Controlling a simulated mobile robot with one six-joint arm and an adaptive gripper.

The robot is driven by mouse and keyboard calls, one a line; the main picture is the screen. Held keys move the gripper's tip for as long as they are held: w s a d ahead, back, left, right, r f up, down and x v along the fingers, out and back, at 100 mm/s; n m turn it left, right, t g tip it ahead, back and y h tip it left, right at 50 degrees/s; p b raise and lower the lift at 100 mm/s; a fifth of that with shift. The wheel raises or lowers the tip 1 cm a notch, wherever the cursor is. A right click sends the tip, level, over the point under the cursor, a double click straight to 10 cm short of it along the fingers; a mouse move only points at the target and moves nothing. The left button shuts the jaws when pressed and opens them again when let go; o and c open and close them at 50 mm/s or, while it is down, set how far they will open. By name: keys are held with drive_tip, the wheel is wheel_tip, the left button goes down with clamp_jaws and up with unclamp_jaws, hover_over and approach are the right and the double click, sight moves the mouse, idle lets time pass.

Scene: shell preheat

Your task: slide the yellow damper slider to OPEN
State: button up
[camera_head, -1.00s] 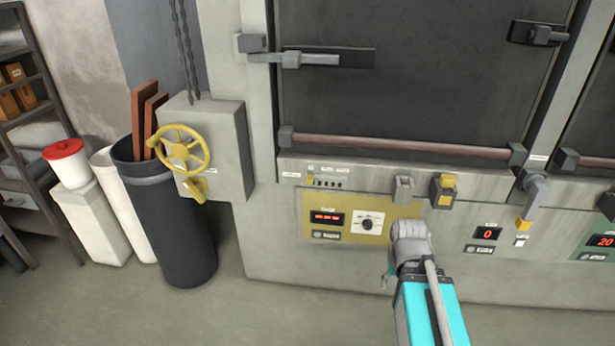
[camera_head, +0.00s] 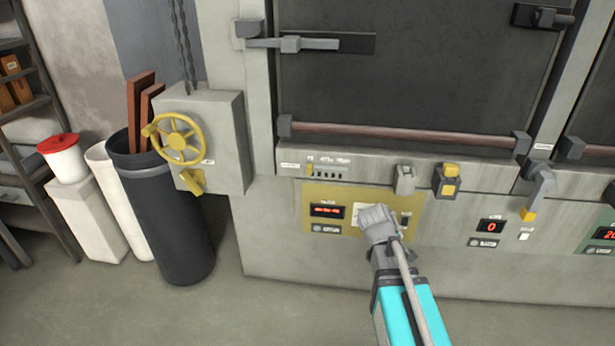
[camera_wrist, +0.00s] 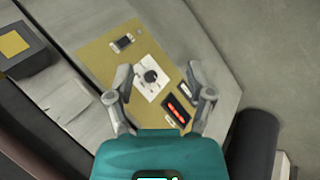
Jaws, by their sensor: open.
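A small yellow slider knob (camera_head: 310,166) sits at the left end of a short marked scale on the grey ledge under the large dark door; its labels are too small to read. I take it for the damper slider. It is not visible in the wrist view. My gripper (camera_wrist: 160,76) is open and empty. In the wrist view its fingers spread over the yellow panel (camera_wrist: 104,62), either side of a black dial (camera_wrist: 151,76) on a white plate. In the head view the gripper (camera_head: 374,218) is right of and below the slider and covers the dial.
A grey latch (camera_head: 404,180) and a yellow-and-grey block (camera_head: 447,181) protrude from the ledge right of the slider. A brown bar (camera_head: 400,139) runs above. A yellow handwheel (camera_head: 178,138) on a grey box and a dark bin (camera_head: 163,220) stand left.

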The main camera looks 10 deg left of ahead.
drive_tip(key=w+a+n+t+h+b, duration=0.1)
drive_tip(key=w+a+n+t+b, duration=0.4)
drive_tip(key=w+n, duration=0.3)
drive_tip(key=n+t+y+b, duration=0.5)
drive_tip(key=n+t, duration=0.3)
drive_tip(key=n, duration=1.1)
approach(309, 170)
drive_tip(key=s, duration=0.3)
drive_tip(key=shift+w, duration=0.2)
drive_tip(key=w, duration=1.3)
drive_tip(key=shift+w+d, duration=0.35)
drive_tip(key=shift+w, duration=0.05)
clamp_jaws()
